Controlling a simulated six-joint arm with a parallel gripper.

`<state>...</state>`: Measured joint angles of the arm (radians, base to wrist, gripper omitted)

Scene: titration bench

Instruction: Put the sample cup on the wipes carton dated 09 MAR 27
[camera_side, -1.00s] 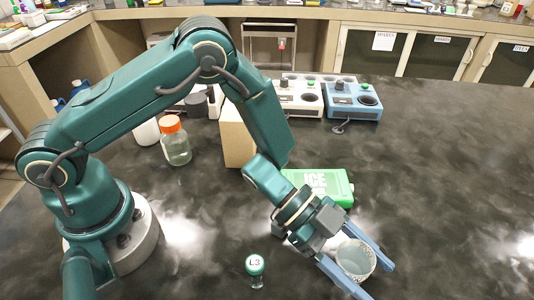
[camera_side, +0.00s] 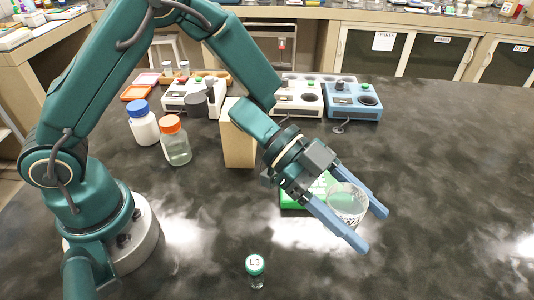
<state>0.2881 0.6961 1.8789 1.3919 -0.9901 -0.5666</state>
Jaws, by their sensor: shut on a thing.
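The sample cup (camera_side: 346,198) is a clear, whitish cup with dark lettering low on its side, too small to read surely. A tan carton (camera_side: 237,142) stands upright behind my wrist, left of the cup. No date shows on it, so I cannot tell whether it is the wipes carton dated 09 MAR 27.
A vial marked L3 (camera_side: 255,266) stands at the front. An orange-capped bottle (camera_side: 176,146) and a blue-capped bottle (camera_side: 144,126) stand left of the carton. The bench's right side is clear.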

